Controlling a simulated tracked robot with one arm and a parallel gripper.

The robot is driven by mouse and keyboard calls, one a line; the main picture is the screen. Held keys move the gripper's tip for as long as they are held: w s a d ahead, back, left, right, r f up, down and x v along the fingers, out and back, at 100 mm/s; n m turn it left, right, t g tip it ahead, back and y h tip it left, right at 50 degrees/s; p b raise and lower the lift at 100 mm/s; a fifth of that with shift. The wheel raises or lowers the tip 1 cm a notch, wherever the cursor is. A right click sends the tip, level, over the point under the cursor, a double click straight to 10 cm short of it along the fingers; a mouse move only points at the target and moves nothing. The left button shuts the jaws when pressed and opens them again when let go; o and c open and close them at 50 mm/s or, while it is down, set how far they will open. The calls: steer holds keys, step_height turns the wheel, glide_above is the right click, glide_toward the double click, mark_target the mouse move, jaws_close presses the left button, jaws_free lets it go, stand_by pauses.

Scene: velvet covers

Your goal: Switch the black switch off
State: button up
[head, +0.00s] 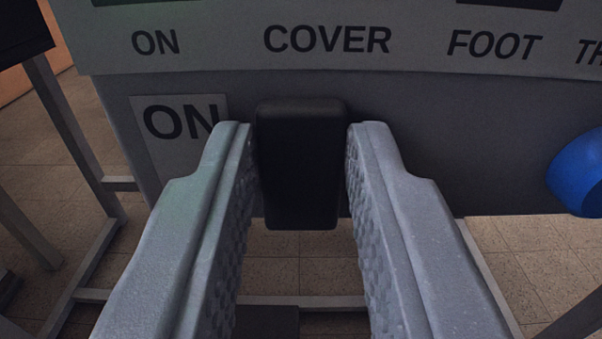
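The black switch (300,165) is a dark rounded block on the front of a grey panel, in the middle of the head view. A label reading "ON" (175,125) is to its left on the panel. My gripper (299,140) has its two grey fingers apart, one on each side of the switch. The fingertips reach alongside it; I cannot tell whether either finger touches it. The lower end of the switch overlaps the panel's bottom edge in the picture.
The grey panel (450,150) has an upper strip labelled "ON", "COVER" and "FOOT". A blue round knob (580,175) is at the right edge. Metal frame legs (70,130) stand at the left above a tiled floor (530,260).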

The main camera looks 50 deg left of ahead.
steer(key=shift+y, duration=0.3)
steer(key=shift+d+f+t+y+p, duration=0.1)
steer(key=shift+f+t+y+p, duration=0.25)
steer(key=shift+t+y+p, duration=0.45)
steer(key=o, duration=1)
steer(key=p+v, duration=0.2)
steer(key=v, duration=1.2)
